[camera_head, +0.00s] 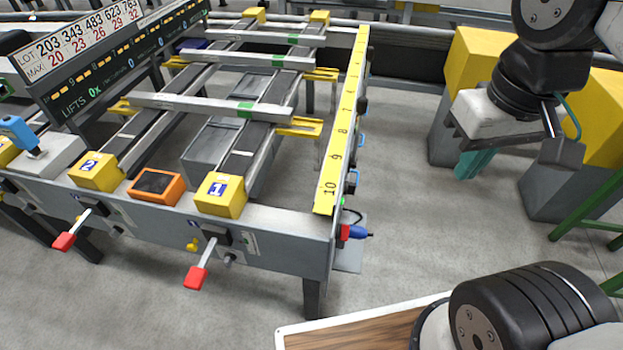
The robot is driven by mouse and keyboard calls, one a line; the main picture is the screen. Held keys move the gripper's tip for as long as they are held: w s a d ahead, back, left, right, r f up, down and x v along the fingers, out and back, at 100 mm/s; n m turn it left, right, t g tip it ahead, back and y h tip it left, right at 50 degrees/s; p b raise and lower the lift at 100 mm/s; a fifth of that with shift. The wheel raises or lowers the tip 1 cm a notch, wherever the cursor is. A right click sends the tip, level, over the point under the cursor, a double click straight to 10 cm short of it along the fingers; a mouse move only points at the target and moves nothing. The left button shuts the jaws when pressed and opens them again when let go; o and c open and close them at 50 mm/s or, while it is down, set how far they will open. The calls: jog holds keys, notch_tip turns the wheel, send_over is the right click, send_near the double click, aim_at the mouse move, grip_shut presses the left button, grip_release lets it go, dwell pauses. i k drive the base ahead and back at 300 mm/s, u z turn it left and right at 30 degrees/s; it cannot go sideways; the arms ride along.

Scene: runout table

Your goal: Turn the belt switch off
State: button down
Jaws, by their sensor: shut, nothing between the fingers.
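The front rail of the runout table (275,238) carries two levers with red grips, a left lever (65,240) below the yellow box marked 2 and a right lever (196,276) below the yellow box marked 1. Both stick out and down toward the front. A blue-handled lever (18,132) stands on a grey box at the far left. I cannot tell which of these is the belt switch. My gripper (475,163), with teal fingers, is shut and empty. It hangs to the right of the table, apart from all the levers.
Yellow box 2 (95,171), an orange-framed panel (155,186) and yellow box 1 (221,194) sit on the front rail. Grey bars (205,105) lie across the belts. A yellow numbered strip (341,130) edges the right side. Yellow-grey blocks (478,58) stand behind my gripper. Floor between is clear.

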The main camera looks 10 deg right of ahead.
aim_at(343, 232)
jog(key=u, duration=0.25)
jog(key=k, duration=0.75)
jog(key=u, duration=1.1)
jog(key=i, duration=0.65)
jog(key=z, duration=0.95)
